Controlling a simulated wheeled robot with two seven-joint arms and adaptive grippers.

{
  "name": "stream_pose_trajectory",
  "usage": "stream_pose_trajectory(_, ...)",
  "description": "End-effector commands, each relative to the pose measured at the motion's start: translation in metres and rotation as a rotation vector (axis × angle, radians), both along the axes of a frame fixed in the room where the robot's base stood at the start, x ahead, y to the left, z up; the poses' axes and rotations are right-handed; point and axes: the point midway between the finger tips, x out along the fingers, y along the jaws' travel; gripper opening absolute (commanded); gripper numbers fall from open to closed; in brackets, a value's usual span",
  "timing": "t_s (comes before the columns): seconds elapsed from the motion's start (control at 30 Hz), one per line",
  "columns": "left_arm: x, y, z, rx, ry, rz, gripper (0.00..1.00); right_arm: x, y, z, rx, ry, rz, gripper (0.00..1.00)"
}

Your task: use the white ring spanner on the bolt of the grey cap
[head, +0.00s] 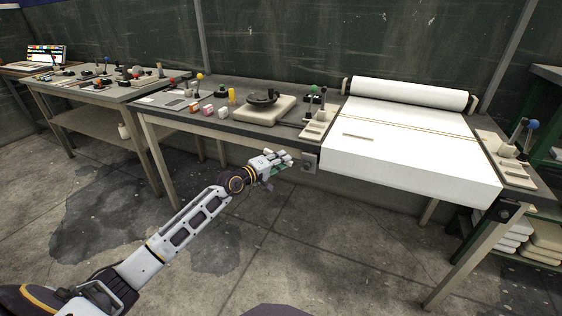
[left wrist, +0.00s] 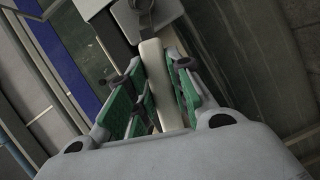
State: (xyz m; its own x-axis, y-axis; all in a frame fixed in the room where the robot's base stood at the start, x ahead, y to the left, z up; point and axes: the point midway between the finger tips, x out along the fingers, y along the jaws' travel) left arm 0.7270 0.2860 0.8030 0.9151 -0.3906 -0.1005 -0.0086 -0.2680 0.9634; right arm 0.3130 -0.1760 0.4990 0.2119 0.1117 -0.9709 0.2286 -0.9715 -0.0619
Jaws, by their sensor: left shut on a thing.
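My left gripper (head: 284,158) is in front of the long table's front edge, left of the white loom. In the left wrist view its green-padded fingers (left wrist: 160,98) are shut on a pale bar, the white ring spanner (left wrist: 154,75). The spanner points away from the palm, and its far end lies close to a grey block, which seems to be the grey cap (left wrist: 127,22). I cannot tell whether the ring is around the bolt. In the head view the grey cap (head: 309,163) is on the table front, just right of the fingertips. My right gripper is not in view.
The white loom bed (head: 400,150) and roll (head: 410,93) fill the table's right side. A round dark device (head: 263,97) and small coloured parts stand on the left part. A second bench (head: 95,85) is further left. The floor in front is clear.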

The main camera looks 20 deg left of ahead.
Motion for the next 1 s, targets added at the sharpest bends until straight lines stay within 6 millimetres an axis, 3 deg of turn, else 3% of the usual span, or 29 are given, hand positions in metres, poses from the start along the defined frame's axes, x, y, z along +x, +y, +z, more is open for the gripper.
stream_pose_trajectory(1.0,0.0019,-0.0001,0.0004,0.001,-0.001,0.000,0.00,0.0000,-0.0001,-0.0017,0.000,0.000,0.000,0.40)
